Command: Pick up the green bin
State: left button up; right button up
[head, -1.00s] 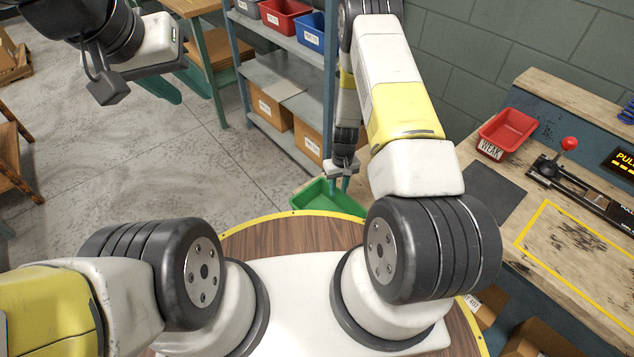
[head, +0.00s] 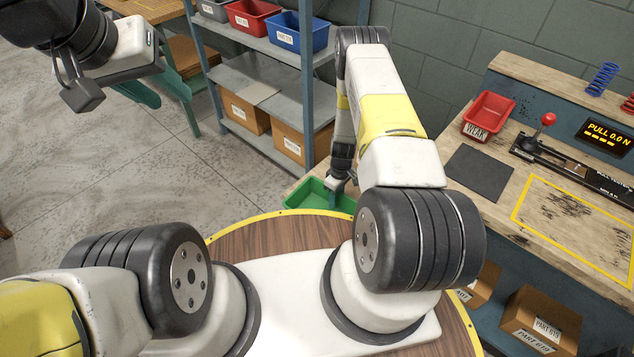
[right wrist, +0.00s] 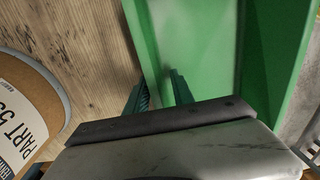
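The green bin (head: 318,196) is an open-topped tray on a wooden surface beyond the round table, partly hidden by the table's rim and my right arm. My right gripper (head: 340,186) points down at the bin's right part in the head view. In the right wrist view, the bin (right wrist: 205,40) fills the upper middle. My right gripper's two teal fingers (right wrist: 158,92) are apart, one on each side of the bin's near wall; I see no clear grip on it. My left gripper (head: 158,90) is open and empty over the floor at upper left.
A round wooden table (head: 250,236) with a yellow edge lies below my arms. A shelf (head: 262,85) with bins and cartons stands behind the green bin. A workbench (head: 500,170) at right holds a red bin (head: 488,115). A labelled round container (right wrist: 25,115) is close by in the wrist view.

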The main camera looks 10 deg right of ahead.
jog(key=shift+f, duration=0.45)
jog(key=shift+c, duration=0.2)
grip_shut()
dwell(0.9)
